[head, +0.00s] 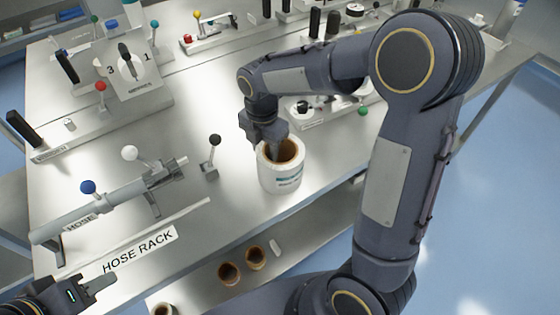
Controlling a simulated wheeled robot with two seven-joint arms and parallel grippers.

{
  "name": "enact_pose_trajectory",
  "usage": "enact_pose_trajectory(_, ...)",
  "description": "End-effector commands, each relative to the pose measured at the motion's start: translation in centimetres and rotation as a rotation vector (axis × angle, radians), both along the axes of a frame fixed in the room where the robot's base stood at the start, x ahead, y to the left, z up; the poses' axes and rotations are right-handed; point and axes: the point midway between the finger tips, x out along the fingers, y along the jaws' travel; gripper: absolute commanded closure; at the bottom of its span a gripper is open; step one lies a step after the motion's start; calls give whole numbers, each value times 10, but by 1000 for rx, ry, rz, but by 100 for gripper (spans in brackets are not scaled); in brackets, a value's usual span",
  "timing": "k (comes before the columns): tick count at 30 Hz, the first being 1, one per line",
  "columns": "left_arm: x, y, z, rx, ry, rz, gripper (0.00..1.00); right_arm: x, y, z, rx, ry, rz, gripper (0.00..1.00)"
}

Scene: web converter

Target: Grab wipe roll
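The wipe roll (284,178) is a white cylinder with a brown core and a printed label. It stands upright near the front edge of the metal bench. My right gripper (274,150) points down at the roll's top left rim, and a finger reaches into the core opening. The outer side of the grip is hidden, so I cannot tell whether the fingers are closed on the wall. My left gripper (98,287) is low at the left corner, apart from the roll. Its finger gap does not show clearly.
A hose (110,205) on a rack with blue and white knobs lies left of the roll. A black-knobbed lever (212,153) stands close by. A lever panel (125,75) is behind. Brown cores (229,272) sit on a lower level in front.

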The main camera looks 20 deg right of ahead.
Motion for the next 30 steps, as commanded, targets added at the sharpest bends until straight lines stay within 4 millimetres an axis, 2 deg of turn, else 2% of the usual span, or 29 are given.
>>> enact_pose_trajectory(7,0,0,0,0,0,0,64,0,0,-3,0,-1,-1,60)
enact_pose_trajectory(15,0,0,0,0,0,0,64,0,0,-2,0,-1,-1,94)
enact_pose_trajectory(17,0,0,0,0,0,0,64,0,0,-2,0,-1,-1,100)
enact_pose_trajectory(30,0,0,0,0,0,0,64,1,0,4,1,-4,-1,100)
